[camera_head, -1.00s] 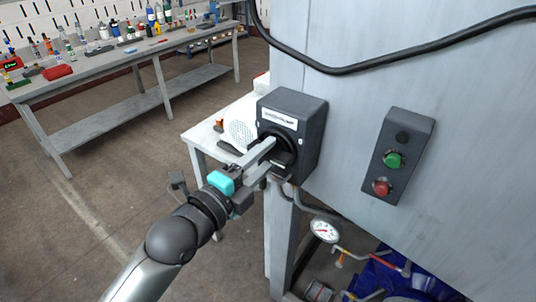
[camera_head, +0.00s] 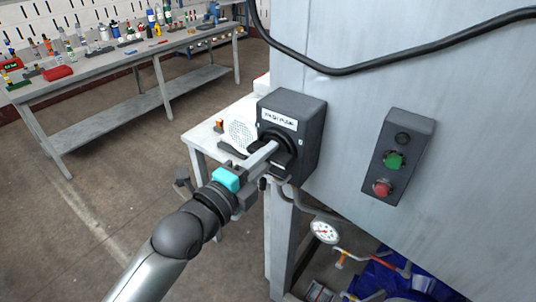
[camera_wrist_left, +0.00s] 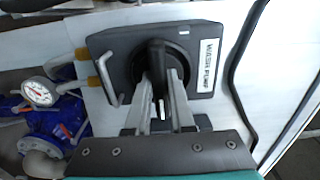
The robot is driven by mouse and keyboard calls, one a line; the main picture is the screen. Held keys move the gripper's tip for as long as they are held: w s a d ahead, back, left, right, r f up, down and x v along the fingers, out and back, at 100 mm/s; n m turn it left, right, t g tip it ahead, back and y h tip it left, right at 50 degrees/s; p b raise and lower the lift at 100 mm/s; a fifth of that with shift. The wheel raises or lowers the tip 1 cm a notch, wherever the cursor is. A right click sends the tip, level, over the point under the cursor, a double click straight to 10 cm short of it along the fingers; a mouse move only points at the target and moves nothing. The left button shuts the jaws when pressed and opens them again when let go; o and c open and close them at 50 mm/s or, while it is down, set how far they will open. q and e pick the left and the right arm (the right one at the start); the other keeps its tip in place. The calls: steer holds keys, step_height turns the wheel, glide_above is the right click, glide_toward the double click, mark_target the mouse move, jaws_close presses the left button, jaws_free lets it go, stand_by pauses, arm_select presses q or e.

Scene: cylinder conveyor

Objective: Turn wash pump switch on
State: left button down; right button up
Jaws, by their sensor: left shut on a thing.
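The wash pump switch (camera_head: 305,125) is a dark box with a white label and a black rotary handle, fixed to the grey cabinet panel. My left gripper (camera_head: 272,152) is at its front face. In the left wrist view the gripper (camera_wrist_left: 163,88) has its two fingers on either side of the black handle (camera_wrist_left: 157,60), shut on it. The "WASH PUMP" label (camera_wrist_left: 207,66) reads sideways there. The handle is mostly hidden by the fingers in the head view. My right gripper is not in view.
A control box (camera_head: 398,155) with a green and a red button is on the panel to the right. A pressure gauge (camera_head: 324,231) and blue pump (camera_head: 400,285) sit below. A black cable (camera_head: 350,69) crosses above. A workbench (camera_head: 120,60) stands far left.

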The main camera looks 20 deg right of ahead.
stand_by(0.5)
arm_select(q)
steer(key=n+p, duration=0.3)
steer(key=n, duration=0.1)
steer(key=shift+r, duration=0.1)
steer(key=n+p, duration=0.2)
steer(key=n, duration=0.2)
steer(key=shift+n+p, duration=0.35)
steer(key=shift+n, duration=0.05)
steer(key=n+p, duration=0.1)
steer(key=n, duration=0.3)
steer(key=shift+n+p, duration=0.3)
steer(key=shift+p, duration=0.05)
steer(key=n+p, duration=0.1)
steer(key=n, duration=0.3)
steer(key=shift+n, duration=0.4)
steer(key=c, duration=0.8)
jaws_free()
